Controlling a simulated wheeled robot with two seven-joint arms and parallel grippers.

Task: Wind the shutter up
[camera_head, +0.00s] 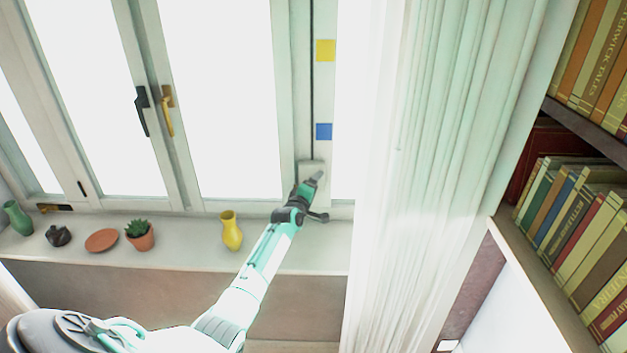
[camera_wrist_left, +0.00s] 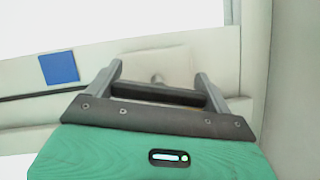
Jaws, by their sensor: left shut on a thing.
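A pale winder box (camera_head: 312,168) sits low on the right window post, with a dark cord (camera_head: 312,80) running up from it. The cord also shows at the left of the wrist view (camera_wrist_left: 40,94). My left gripper (camera_head: 317,178) is at the winder box, reaching up from below left. The gripper is shut on this handle; the exact contact is hard to see. The shutter itself cannot be made out against the bright glass. My right gripper is not in view.
A yellow square (camera_head: 325,50) and a blue square (camera_head: 324,131) mark the post. A pale curtain (camera_head: 430,170) hangs close on the right, before bookshelves.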

